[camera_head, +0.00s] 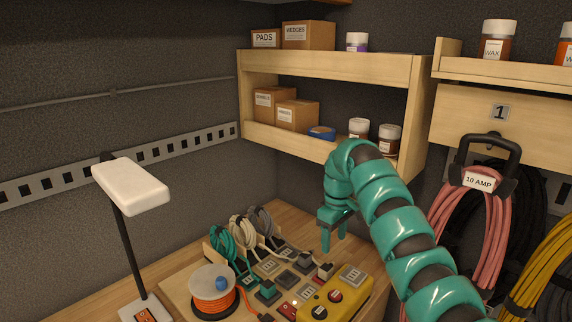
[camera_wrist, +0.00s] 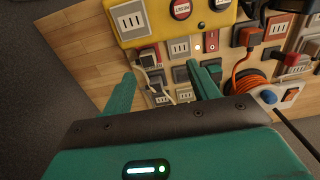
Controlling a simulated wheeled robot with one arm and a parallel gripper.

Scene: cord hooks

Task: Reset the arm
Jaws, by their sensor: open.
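My teal gripper (camera_head: 334,236) hangs fingers-down above the workbench, below the shelf and to the right of the coiled cords. Its two fingers stand apart with nothing between them, as the wrist view also shows (camera_wrist: 163,90). In that view the board of sockets and switches (camera_wrist: 180,47) lies beyond the fingertips, with a gap that I cannot measure. My arm (camera_head: 400,225) bends over from the lower right and hides part of the bench and shelf.
A yellow power box (camera_head: 337,302), an orange cord reel (camera_head: 212,292) and coiled cords (camera_head: 243,235) crowd the bench. A white lamp (camera_head: 132,185) stands left. A wooden shelf (camera_head: 330,68) holds boxes and jars. A pink cord (camera_head: 465,225) hangs right.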

